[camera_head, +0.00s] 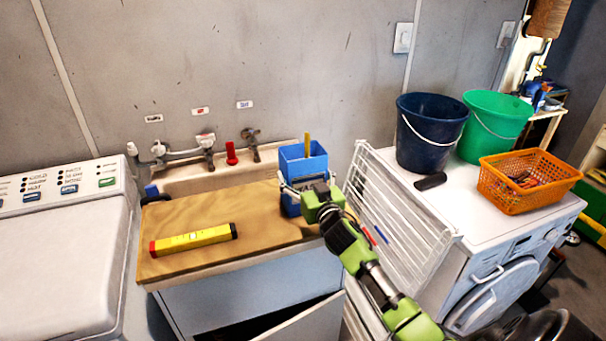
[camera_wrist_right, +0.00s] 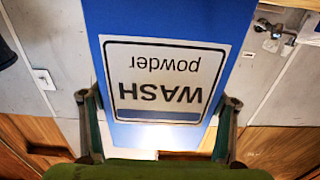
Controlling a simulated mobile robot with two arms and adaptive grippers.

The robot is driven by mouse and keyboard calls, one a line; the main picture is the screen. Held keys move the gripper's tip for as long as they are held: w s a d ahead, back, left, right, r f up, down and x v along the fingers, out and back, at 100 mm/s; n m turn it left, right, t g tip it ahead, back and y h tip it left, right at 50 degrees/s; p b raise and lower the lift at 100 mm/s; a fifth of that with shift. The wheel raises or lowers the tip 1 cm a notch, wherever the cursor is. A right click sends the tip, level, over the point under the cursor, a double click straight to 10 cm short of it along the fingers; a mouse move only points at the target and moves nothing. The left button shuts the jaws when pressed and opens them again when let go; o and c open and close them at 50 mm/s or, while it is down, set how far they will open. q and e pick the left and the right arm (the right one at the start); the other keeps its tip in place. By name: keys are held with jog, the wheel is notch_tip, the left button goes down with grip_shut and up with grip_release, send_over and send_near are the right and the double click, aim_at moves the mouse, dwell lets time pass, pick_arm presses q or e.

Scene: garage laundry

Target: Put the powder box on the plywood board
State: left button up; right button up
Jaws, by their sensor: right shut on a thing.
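The blue powder box (camera_head: 303,164) stands upright over the back right part of the plywood board (camera_head: 190,214). I cannot tell whether its base touches the board. A yellow stick shows at its top. My right gripper (camera_head: 305,190) is shut on the box from the front right and hides part of it. In the right wrist view the box (camera_wrist_right: 156,25) is between the two fingers (camera_wrist_right: 160,103), with its "WASH powder" label upside down. My left gripper is not in view.
A yellow level (camera_head: 193,240) lies on the front of the board, which covers part of the sink (camera_head: 190,178). Taps (camera_head: 207,143) are behind. A white drying rack (camera_head: 400,225) stands right of the board. Buckets (camera_head: 430,132) and an orange basket (camera_head: 528,181) are farther right.

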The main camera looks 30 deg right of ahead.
jog(key=shift+r, duration=0.2)
jog(key=shift+f, duration=0.1)
jog(key=o, duration=2.1)
jog(key=shift+f, duration=0.15)
jog(key=shift+c, duration=0.2)
jog(key=shift+s+a, duration=0.15)
jog(key=shift+s, duration=0.25)
jog(key=b+v, duration=0.1)
jog(key=v, duration=1)
jog(key=shift+b, duration=0.4)
jog(key=shift+s+a, duration=0.1)
jog(key=shift+s, duration=0.05)
